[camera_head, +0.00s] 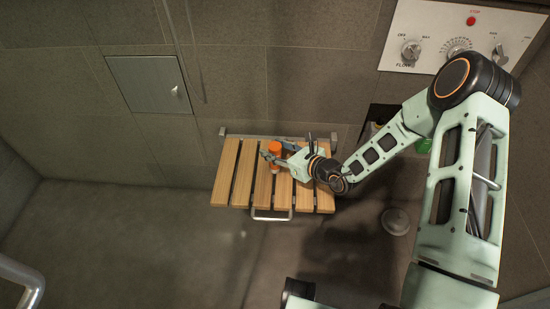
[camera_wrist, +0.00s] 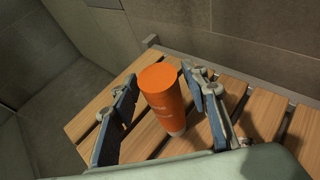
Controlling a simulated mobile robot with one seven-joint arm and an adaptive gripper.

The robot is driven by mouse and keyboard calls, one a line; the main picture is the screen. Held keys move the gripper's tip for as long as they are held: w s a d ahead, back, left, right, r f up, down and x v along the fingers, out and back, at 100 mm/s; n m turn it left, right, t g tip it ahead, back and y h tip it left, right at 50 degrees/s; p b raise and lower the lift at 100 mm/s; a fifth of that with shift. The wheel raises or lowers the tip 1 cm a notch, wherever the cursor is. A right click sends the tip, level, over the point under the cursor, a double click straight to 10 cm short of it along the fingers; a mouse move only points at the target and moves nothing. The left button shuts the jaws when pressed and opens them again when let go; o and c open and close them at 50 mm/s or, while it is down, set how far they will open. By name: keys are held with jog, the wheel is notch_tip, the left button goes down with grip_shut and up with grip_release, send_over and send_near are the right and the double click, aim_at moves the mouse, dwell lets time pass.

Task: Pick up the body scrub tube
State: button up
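The body scrub tube (camera_wrist: 166,102) is orange with a pale lower end, and stands upright on the wooden slatted seat (camera_wrist: 85,121). In the head view the orange tube (camera_head: 275,149) is on the middle of the seat (camera_head: 222,180). My gripper (camera_wrist: 158,112) is open in the wrist view, with one blue-padded finger on each side of the tube. A gap shows on the left of the tube; the right finger is close to it, and I cannot tell if it touches. My gripper (camera_head: 276,151) reaches the tube from the right in the head view.
The seat is fixed to the tiled wall (camera_head: 310,80). A metal bar (camera_head: 270,217) sticks out at its front edge. A control panel (camera_head: 450,38) is at upper right, and a green item (camera_head: 424,146) shows behind my arm. The floor at left (camera_head: 120,240) is clear.

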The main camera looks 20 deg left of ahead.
jog(key=c, duration=1)
jog(key=shift+o, duration=0.2)
jog(key=shift+r, duration=0.1)
